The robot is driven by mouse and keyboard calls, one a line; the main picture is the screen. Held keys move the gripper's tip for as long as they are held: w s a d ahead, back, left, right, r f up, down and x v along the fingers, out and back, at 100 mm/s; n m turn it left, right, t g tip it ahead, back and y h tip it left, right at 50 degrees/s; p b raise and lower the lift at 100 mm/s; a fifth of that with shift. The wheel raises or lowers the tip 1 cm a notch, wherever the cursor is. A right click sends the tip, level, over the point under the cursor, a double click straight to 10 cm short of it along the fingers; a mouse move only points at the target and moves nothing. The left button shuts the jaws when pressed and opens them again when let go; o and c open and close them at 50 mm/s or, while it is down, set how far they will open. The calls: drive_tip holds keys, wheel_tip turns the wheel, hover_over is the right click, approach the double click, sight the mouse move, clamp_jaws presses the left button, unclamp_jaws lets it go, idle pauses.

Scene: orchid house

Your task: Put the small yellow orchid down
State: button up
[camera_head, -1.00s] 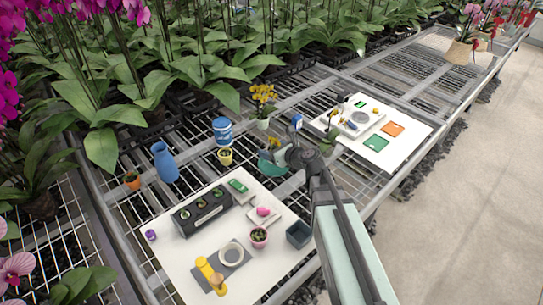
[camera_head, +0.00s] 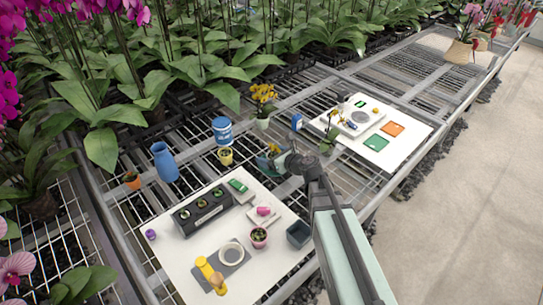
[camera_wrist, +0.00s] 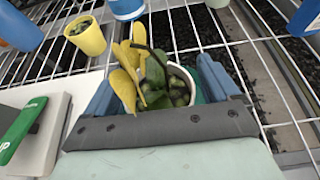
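The small yellow orchid (camera_wrist: 125,75) has yellow petals, green leaves and a pale-rimmed pot with dark filling. In the wrist view it sits between the two blue fingers of my gripper (camera_wrist: 160,95), which appear shut on its pot; the petals hide the left contact. In the head view the orchid (camera_head: 275,149) and my gripper (camera_head: 275,161) are over the wire-mesh bench (camera_head: 300,88), just beyond the back right corner of the near white board (camera_head: 178,262). The pot's underside is hidden, so I cannot tell whether it touches the mesh.
A yellow pot (camera_head: 225,157) and a blue-and-white tub (camera_head: 222,130) stand to the left. A taller yellow orchid (camera_head: 263,95) stands behind. Another white board (camera_head: 405,148) lies to the right.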

drive_tip(key=shift+r, duration=0.1)
drive_tip(key=shift+r, duration=0.1)
drive_tip(key=v, duration=0.7)
drive_tip(key=shift+s+d+r, duration=0.1)
drive_tip(key=shift+s+d, duration=0.05)
drive_tip(key=shift+d, duration=0.05)
